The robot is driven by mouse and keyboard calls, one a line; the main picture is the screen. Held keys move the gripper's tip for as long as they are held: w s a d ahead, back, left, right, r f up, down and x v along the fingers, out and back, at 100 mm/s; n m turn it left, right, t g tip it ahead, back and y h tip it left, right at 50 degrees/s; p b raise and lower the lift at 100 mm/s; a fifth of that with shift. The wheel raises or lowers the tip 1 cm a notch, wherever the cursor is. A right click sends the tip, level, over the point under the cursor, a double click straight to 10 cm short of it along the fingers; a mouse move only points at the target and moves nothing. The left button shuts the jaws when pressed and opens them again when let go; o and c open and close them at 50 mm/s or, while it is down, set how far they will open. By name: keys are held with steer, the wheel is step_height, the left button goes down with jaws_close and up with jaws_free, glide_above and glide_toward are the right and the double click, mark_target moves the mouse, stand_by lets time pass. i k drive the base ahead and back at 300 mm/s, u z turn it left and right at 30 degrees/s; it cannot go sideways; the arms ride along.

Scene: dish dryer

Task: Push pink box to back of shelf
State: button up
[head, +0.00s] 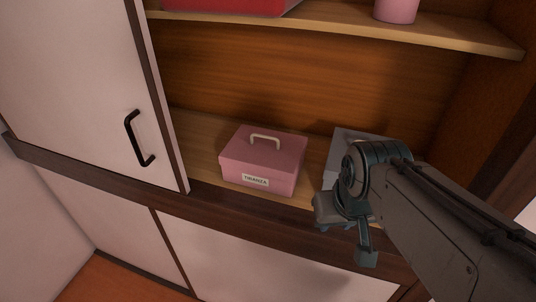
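The pink box (262,162) stands upright on the lower shelf (205,140), near its front edge. It has a pale handle on its lid and a white label on its front. Bare shelf shows behind and to the left of it. My gripper (347,238) is to the right of the box and in front of the shelf's edge, apart from the box in the picture. It points downward. I cannot tell from this angle how far its fingers are apart, and nothing shows held in it.
A grey box (347,143) stands to the right of the pink box, partly hidden by my arm. The upper shelf (345,22) bears a red thing (222,5) and a pink cylinder (397,9). A white sliding door (85,85) with a black handle covers the left side.

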mark_target(271, 161)
steer(key=z, duration=0.05)
steer(key=k, duration=1.15)
steer(key=u, duration=1)
steer(key=i, duration=1.15)
steer(key=z, duration=0.6)
steer(key=i, duration=0.4)
steer(key=z, duration=0.5)
